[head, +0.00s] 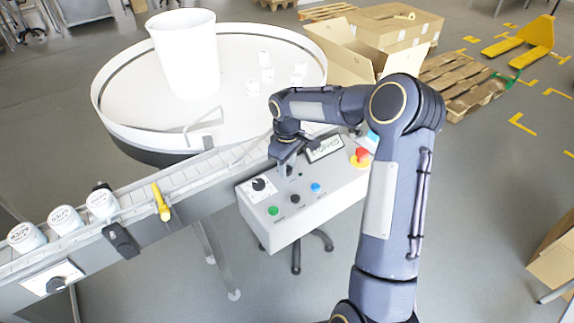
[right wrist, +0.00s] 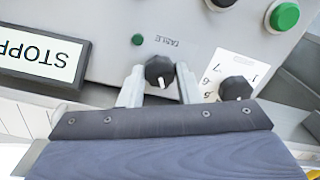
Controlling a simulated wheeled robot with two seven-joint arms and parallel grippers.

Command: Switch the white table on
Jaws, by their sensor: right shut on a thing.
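The white round table (head: 240,115) stands at the back left in the head view, with a raised rim. The control box (head: 312,203) is in front of it. In the right wrist view a black knob (right wrist: 160,70) with a white mark sits by a label reading TABLE, near a small dark green lamp (right wrist: 137,39). My right gripper (head: 287,168) is over the box in the head view. It is shut on this knob, one finger on each side, in the right wrist view (right wrist: 160,85). My left gripper is not in view.
A display (head: 324,148) reads STOPPED, beside a red emergency button (head: 361,155). A second, scaled knob (right wrist: 235,89) is close to my right finger. A white bucket (head: 185,55) and several small white jars (head: 265,75) stand on the table. A conveyor (head: 140,205) carries more jars.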

